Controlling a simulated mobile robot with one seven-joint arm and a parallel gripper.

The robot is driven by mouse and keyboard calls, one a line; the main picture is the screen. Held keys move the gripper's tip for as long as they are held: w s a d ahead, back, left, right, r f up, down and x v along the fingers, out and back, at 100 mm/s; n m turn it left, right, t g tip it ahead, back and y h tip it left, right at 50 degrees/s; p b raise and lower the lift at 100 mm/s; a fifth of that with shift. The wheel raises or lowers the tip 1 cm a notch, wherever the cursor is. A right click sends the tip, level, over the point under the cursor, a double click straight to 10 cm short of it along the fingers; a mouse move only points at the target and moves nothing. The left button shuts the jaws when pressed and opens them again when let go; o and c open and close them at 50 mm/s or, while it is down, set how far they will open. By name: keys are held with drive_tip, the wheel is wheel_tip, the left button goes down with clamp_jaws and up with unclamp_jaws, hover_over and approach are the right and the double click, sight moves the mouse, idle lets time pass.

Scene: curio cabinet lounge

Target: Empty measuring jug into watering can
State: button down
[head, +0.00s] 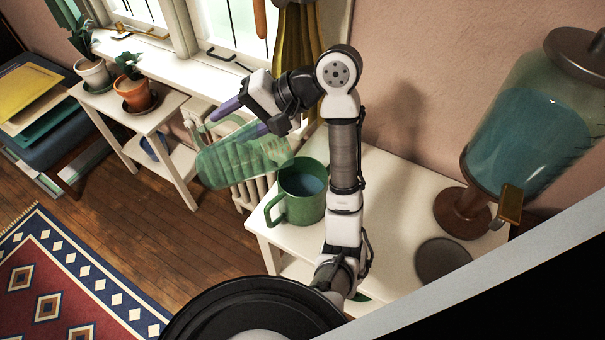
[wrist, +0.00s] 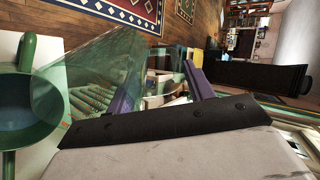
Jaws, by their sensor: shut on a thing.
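My gripper (head: 223,127) is shut on the measuring jug (head: 238,162), a clear green vessel. The jug is tipped well over on its side, in the air, with one end close to the rim of the green watering can (head: 297,207). The watering can stands upright on a white table, its handle toward the front left, with blue liquid inside. The wrist view shows the jug (wrist: 95,70) beside the can (wrist: 32,110), and my purple fingers (wrist: 160,88). I cannot make out any liquid in the jug or a stream between them.
A large glass dispenser (head: 530,130) of blue liquid with a tap stands right on the white table (head: 395,215). A grey disc (head: 443,256) lies below its tap. Potted plants (head: 137,95) stand on a side table at left. A radiator (head: 250,190) is behind the jug.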

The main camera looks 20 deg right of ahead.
drive_tip(key=shift+w+a+f+g+h, duration=0.2)
drive_tip(key=shift+a+f+h, duration=0.1)
drive_tip(key=shift+a+h, duration=0.15)
drive_tip(key=shift+w+a+f+g+h, duration=0.2)
drive_tip(key=shift+a+f+h, duration=0.1)
drive_tip(key=shift+a+h, duration=0.15)
drive_tip(key=f+h, duration=0.1)
drive_tip(key=a+f+g+h, duration=0.1)
drive_tip(key=f+h, duration=0.1)
drive_tip(key=w+a+f+g+h, duration=0.1)
drive_tip(key=h, duration=0.1)
drive_tip(key=shift+a+f, duration=0.2)
drive_tip(key=shift+f, duration=0.2)
drive_tip(key=shift+a+f+g+h, duration=0.1)
drive_tip(key=shift+f+g+h, duration=0.7)
drive_tip(key=shift+f+h, duration=1.2)
drive_tip(key=shift+w+a+r, duration=0.3)
drive_tip(key=shift+a+r, duration=0.35)
drive_tip(key=shift+a, duration=0.15)
drive_tip(key=shift+w+a+r, duration=0.35)
drive_tip(key=shift+a+r, duration=0.35)
drive_tip(key=shift+a, duration=0.05)
drive_tip(key=shift+w+a+r, duration=0.3)
drive_tip(key=shift+a+r, duration=0.35)
drive_tip(key=shift+a, duration=0.15)
drive_tip(key=shift+r, duration=3.2)
drive_tip(key=shift+s, duration=0.1)
